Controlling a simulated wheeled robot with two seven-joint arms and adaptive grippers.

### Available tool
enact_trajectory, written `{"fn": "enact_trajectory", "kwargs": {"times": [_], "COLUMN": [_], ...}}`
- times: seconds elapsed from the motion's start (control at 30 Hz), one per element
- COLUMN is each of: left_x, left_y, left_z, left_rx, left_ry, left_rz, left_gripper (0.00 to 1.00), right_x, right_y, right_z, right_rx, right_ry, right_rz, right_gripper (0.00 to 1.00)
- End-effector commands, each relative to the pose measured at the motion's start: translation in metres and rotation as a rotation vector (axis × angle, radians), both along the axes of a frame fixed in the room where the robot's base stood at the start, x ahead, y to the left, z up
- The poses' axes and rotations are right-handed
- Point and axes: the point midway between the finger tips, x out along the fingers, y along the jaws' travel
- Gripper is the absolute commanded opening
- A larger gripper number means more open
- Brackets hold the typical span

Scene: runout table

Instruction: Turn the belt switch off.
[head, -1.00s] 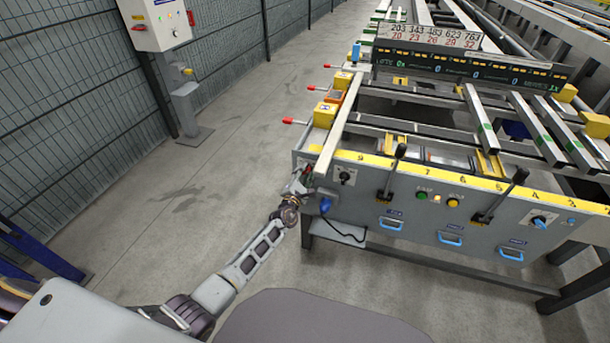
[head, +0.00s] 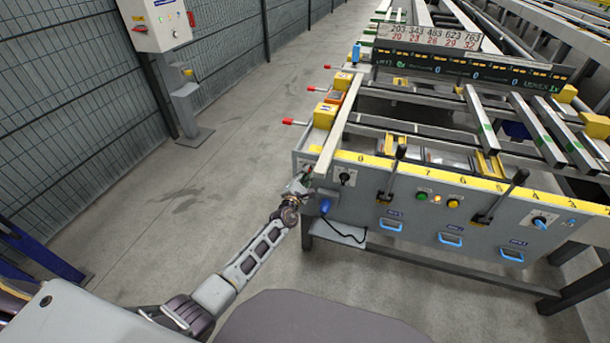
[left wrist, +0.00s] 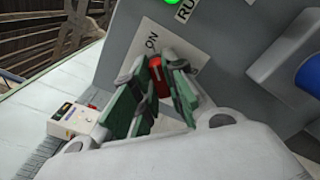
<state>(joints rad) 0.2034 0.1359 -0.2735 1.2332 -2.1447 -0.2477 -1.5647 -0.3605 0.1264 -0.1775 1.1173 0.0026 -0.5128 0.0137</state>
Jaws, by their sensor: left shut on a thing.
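The belt switch, a red knob (left wrist: 156,75) on a white plate (left wrist: 170,38) marked ON, shows between my fingers in the left wrist view. My left gripper (left wrist: 157,70) has green-padded fingers closed on the knob from both sides. The fingers hide part of the knob and the lower plate, so I cannot tell exactly which way it points. In the head view my left gripper (head: 304,181) is at the left end of the grey control panel (head: 425,222), and hides the knob. My right gripper is not in view.
A lit green lamp (left wrist: 171,2) sits above the switch, by a RUN label (left wrist: 184,11). A blue part (left wrist: 309,75) is close at the right. Another black knob (head: 344,177) and levers are further along the panel. Open floor (head: 190,235) lies to the left.

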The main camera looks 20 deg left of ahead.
Motion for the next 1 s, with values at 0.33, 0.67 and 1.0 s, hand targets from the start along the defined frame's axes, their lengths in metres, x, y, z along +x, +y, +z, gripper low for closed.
{"fn": "enact_trajectory", "kwargs": {"times": [0.33, 0.67, 1.0], "left_x": [0.0, 0.0, 0.0], "left_y": [0.0, 0.001, 0.001], "left_z": [-0.001, -0.002, -0.002], "left_rx": [-0.127, -0.361, -0.609], "left_ry": [0.004, 0.012, 0.022], "left_rz": [-0.001, -0.001, -0.001], "left_gripper": [0.0, 0.0, 0.0], "right_x": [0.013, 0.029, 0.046], "right_y": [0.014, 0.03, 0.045], "right_z": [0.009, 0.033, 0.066], "right_rx": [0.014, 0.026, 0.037], "right_ry": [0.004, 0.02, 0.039], "right_rz": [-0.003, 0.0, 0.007], "right_gripper": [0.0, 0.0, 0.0]}}
